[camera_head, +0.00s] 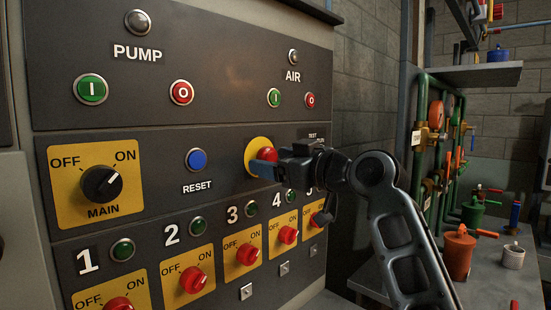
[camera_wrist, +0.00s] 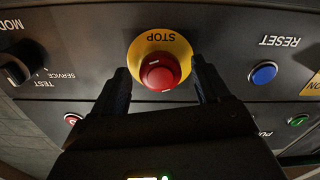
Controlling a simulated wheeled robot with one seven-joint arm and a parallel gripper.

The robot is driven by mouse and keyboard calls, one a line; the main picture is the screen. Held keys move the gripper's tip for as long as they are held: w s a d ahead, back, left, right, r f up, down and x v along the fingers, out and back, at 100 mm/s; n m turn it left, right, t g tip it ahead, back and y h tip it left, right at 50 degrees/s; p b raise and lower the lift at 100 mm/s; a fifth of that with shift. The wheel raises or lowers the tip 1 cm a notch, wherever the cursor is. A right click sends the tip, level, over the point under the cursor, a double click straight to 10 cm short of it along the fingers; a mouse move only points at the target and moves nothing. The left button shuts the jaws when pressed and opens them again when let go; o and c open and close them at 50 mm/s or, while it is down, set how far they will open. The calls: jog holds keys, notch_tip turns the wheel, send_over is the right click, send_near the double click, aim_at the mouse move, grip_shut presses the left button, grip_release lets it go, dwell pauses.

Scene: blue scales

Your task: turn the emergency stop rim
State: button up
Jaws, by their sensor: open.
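The emergency stop is a red mushroom button (camera_wrist: 160,71) on a round yellow plate (camera_wrist: 178,42) marked STOP. In the wrist view it sits between the two dark fingers of my gripper (camera_wrist: 163,84), one on each side, with gaps showing between fingers and rim. In the head view the red button (camera_head: 267,154) is partly hidden behind a finger of my gripper (camera_head: 264,168), which reaches to the panel from the right. My gripper is open. Whether a finger touches the rim cannot be told.
The blue RESET button (camera_head: 196,159) and black MAIN switch (camera_head: 101,184) are to the left on the panel. Red numbered switches, such as switch 3 (camera_head: 248,254), lie below. Green pipes (camera_head: 426,150) and a bench with containers stand at the right.

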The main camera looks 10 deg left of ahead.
jog(key=c, duration=1.1)
jog(key=shift+o, duration=0.2)
jog(key=shift+a, duration=0.1)
jog(key=m+p, duration=0.1)
jog(key=m, duration=0.2)
jog(key=shift+r+m+p, duration=0.1)
jog(key=shift+m+p, duration=0.25)
jog(key=shift+m, duration=0.05)
jog(key=shift+m+p, duration=0.85)
jog(key=shift+m, duration=0.85)
